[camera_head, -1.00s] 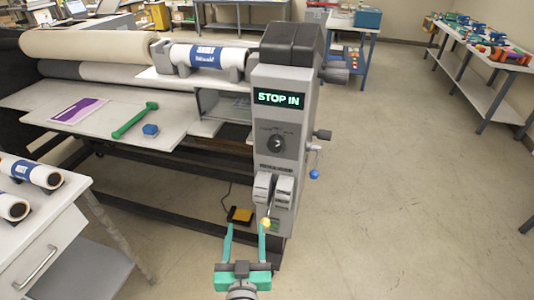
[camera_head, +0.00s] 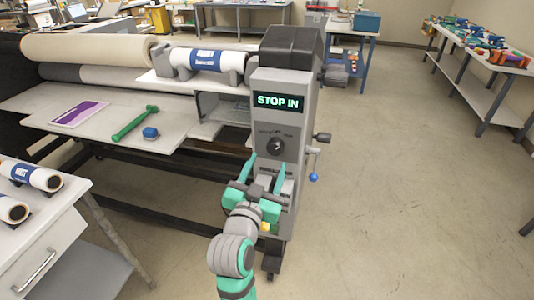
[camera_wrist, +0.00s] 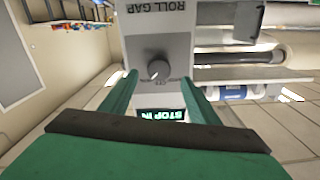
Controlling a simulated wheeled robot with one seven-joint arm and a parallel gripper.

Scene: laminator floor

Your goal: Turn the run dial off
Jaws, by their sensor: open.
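The run dial (camera_head: 275,146) is a dark round knob on the front of the grey laminator column (camera_head: 287,110), below a display (camera_head: 277,101) reading "STOP IN". In the wrist view a round dark knob (camera_wrist: 158,70) sits between my fingers, with a light mark on it and the lit display (camera_wrist: 160,114) beyond. My gripper (camera_head: 264,170) has teal fingers, spread apart and empty. In the head view its tips are just below the dial and point up toward it. I see no contact with the dial. My gripper hides part of the column's lower front.
A crank with a blue ball (camera_head: 314,177) sticks out at the column's right side. The laminator table (camera_head: 85,127) at left holds a green tool (camera_head: 134,123) and a blue hexagonal piece (camera_head: 151,133). The floor at right is clear.

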